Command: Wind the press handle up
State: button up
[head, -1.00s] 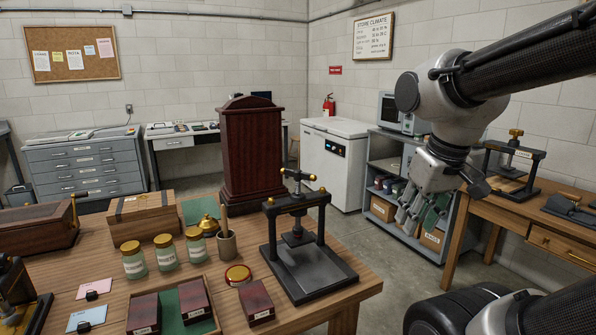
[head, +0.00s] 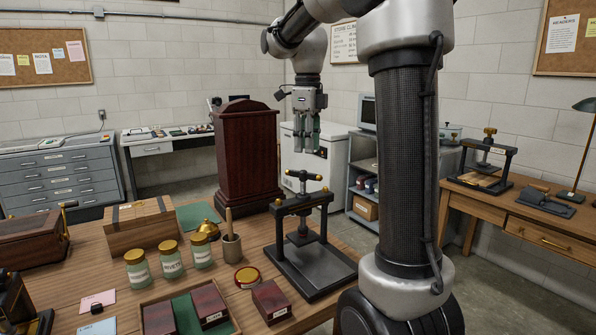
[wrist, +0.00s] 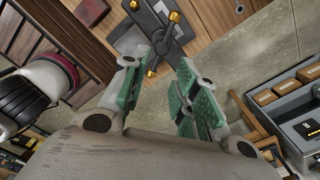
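The press (head: 312,268) stands on the wooden table, a black frame with brass knobs on a dark base plate. Its handle (head: 303,175) is a dark crossbar with brass ends on top of the screw. My gripper (head: 307,146) points down above the handle, apart from it. In the wrist view the gripper (wrist: 158,70) has its two green-padded fingers spread with nothing between them. The handle (wrist: 163,43) shows just beyond the fingertips there, and the exact height gap is hard to judge.
A tall dark wooden case (head: 246,150) stands close left of the press. A second press (head: 485,168) stands on the right-hand table (head: 540,232).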

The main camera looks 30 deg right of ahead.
aim_at(303, 182)
jog(key=shift+m, duration=0.4)
jog(key=shift+f, duration=0.3)
notch_tip(303, 182, down, 7)
jog(key=shift+f, duration=0.1)
grip_shut()
